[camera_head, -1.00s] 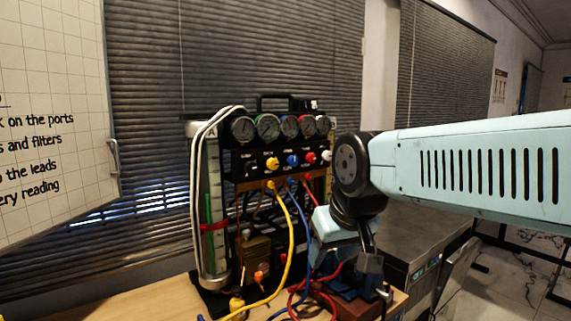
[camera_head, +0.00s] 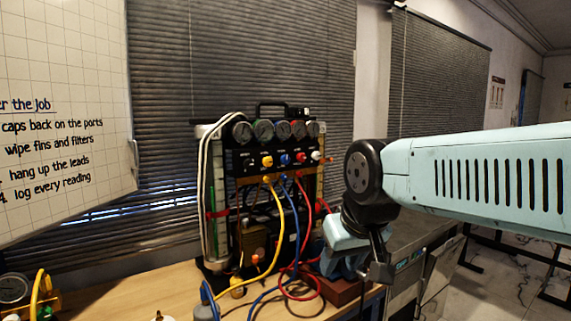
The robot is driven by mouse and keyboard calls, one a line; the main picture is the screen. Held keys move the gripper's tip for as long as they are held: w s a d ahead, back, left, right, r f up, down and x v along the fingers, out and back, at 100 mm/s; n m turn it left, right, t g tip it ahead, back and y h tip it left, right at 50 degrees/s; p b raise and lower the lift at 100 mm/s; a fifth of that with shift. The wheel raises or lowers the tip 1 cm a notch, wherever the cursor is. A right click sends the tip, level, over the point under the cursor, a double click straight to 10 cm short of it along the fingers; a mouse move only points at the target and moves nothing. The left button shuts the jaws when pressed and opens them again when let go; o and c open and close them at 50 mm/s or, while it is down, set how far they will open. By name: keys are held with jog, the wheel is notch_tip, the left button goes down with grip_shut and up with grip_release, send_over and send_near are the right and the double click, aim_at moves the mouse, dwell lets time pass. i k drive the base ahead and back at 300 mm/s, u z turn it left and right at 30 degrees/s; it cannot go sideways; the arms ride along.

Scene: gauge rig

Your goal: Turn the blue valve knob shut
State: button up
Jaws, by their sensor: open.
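The blue valve knob (camera_head: 286,158) is on the front panel of the gauge rig (camera_head: 245,160), between a yellow knob (camera_head: 267,161) and a red knob (camera_head: 301,157). Blue, yellow and red hoses hang below the panel. My gripper (camera_head: 378,270) hangs at the end of my arm, to the right of and lower than the blue knob in the picture, apart from it. It is open, and I see nothing held in it. Its fingers are dark and small, partly hidden by my wrist.
The rig stands on a wooden bench (camera_head: 155,290). A reddish-brown block (camera_head: 340,291) lies near its right end. A gauge with yellow fittings (camera_head: 14,290) is at the lower left. A whiteboard (camera_head: 65,60) hangs at the left. A grey cabinet (camera_head: 436,268) stands right of the bench.

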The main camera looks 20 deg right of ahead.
aim_at(284, 159)
jog(key=z, duration=0.6)
jog(key=i, duration=0.5)
jog(key=z, duration=0.45)
